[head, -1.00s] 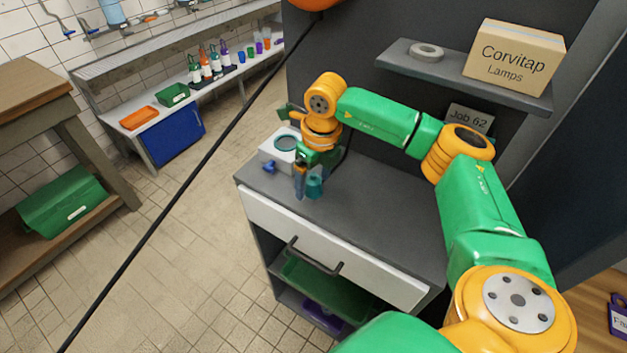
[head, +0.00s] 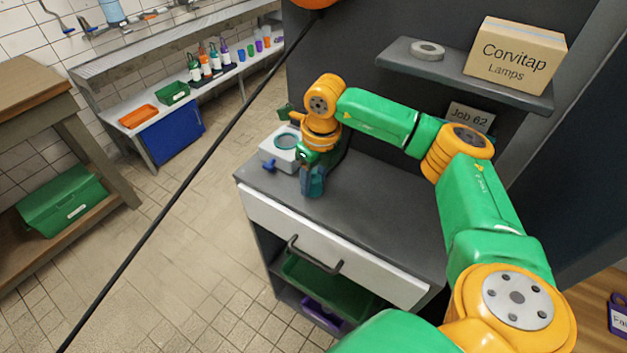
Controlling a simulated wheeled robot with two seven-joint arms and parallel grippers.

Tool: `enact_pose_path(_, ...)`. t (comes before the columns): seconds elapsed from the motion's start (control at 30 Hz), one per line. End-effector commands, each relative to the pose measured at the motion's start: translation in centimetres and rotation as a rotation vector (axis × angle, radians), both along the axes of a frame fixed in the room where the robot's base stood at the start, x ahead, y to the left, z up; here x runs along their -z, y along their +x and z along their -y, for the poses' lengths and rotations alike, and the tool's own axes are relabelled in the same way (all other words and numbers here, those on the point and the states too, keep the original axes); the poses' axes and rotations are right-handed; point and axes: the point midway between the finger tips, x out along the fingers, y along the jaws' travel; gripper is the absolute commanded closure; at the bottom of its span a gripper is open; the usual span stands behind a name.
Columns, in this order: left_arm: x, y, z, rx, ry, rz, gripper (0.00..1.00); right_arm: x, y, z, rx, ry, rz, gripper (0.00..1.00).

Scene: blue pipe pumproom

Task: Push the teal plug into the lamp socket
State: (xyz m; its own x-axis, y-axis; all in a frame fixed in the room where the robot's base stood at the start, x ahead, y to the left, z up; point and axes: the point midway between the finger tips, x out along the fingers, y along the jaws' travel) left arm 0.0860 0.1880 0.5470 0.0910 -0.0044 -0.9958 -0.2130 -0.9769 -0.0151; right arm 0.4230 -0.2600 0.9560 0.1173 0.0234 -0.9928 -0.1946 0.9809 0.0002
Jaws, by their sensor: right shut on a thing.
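My right gripper (head: 312,180) reaches down over the left end of the grey cabinet top (head: 375,212). It is shut on the teal plug (head: 313,187), which is small and largely covered by the fingers. I cannot tell whether the plug still touches the cabinet top. The lamp socket seems to be the pale box (head: 272,149) with a dark-rimmed round opening, just behind and left of the gripper. The plug is apart from this opening. A blue part sticks out of the box's front. My left gripper is not in view.
A shelf (head: 400,57) above the cabinet holds a grey ring (head: 427,51) and a Corvitap Lamps carton (head: 513,62). A Job 62 sign (head: 468,118) stands behind my arm. The cabinet top's front and middle are clear. A drawer handle (head: 315,257) juts out below.

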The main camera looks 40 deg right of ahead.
Motion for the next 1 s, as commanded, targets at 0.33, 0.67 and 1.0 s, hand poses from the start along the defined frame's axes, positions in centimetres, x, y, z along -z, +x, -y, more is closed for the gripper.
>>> enact_pose_path(0.33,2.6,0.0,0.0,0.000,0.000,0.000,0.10,-6.0,-1.6,-2.3,-0.008,0.001,0.009,0.99)
enact_pose_path(0.67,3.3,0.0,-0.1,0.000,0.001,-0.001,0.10,-11.5,-6.6,-8.6,-0.008,-0.003,0.007,0.99)
enact_pose_path(1.0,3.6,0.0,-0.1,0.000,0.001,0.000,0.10,-12.8,-8.6,-11.0,-0.001,-0.001,0.001,0.99)
